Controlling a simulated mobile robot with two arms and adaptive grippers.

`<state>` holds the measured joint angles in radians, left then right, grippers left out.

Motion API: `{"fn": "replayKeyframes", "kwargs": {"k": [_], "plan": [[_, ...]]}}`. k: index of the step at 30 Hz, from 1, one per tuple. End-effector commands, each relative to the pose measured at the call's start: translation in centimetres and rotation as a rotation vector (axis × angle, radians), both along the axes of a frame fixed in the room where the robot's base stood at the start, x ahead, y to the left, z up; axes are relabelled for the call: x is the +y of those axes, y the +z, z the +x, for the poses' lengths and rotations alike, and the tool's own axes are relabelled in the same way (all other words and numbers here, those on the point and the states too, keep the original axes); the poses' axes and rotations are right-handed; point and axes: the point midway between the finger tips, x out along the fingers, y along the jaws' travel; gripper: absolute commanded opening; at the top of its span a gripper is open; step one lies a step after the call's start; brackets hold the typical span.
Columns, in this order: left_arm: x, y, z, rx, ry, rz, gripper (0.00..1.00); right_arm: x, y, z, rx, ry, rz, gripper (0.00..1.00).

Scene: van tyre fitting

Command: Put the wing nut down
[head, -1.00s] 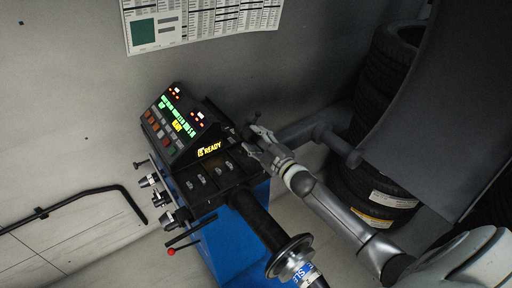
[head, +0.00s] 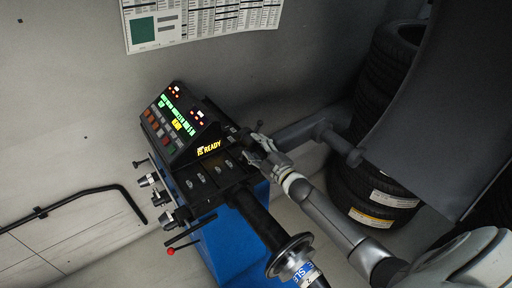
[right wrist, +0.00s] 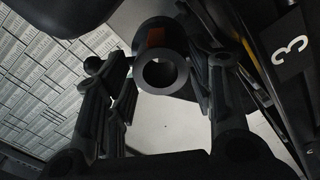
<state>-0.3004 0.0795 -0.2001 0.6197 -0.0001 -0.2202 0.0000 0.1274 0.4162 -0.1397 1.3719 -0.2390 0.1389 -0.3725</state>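The wing nut (right wrist: 160,72) shows in the right wrist view as a dark round hub with a hole through it and an orange patch behind its rim. It sits between the two fingers of my right gripper (right wrist: 168,88), which look closed against its sides. In the head view my right gripper (head: 256,145) is at the right rear edge of the blue balancing machine's black top (head: 212,185). The wing nut is hard to make out there against the dark machine. My left gripper is not in view.
The lit display panel (head: 178,122) stands left of my right gripper. The shaft (head: 262,222) with its flange points toward the front. A grey arm of the machine (head: 312,130) runs close behind the gripper. Stacked tyres (head: 375,190) stand at the right. Cones (head: 150,180) hang at the left side.

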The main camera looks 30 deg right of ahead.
Motion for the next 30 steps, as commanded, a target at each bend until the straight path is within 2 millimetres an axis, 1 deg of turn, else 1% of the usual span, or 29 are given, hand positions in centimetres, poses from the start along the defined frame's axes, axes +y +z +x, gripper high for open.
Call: {"fn": "replayKeyframes", "kwargs": {"k": [1, 3, 12, 14, 17, 18, 19, 23, 30], "plan": [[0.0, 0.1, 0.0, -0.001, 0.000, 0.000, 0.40, 0.0, 0.1, 0.0, -0.002, 0.001, 0.000, 0.59], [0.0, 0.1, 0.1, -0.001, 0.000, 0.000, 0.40, 0.0, 0.1, 0.0, -0.002, 0.001, 0.000, 0.68], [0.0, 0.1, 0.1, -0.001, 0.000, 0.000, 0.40, 0.0, 0.2, 0.0, -0.002, 0.001, 0.000, 0.68], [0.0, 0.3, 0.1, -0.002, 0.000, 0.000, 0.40, 0.0, 0.4, 0.0, -0.002, 0.001, 0.000, 0.68], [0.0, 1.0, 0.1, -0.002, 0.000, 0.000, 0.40, 0.0, 1.2, 0.0, -0.002, 0.002, 0.000, 0.68], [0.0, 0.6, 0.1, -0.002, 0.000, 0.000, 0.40, 0.0, 0.6, -0.6, 0.002, 0.001, 0.001, 0.68], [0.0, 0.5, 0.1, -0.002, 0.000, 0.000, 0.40, -0.1, 0.5, -1.0, 0.001, 0.001, 0.001, 0.68], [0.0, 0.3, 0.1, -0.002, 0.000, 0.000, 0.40, -0.4, 0.5, -3.3, 0.002, 0.001, -0.001, 0.68], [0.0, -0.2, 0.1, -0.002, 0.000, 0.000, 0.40, -1.0, 0.5, -7.9, 0.000, 0.001, 0.000, 0.68]]}}
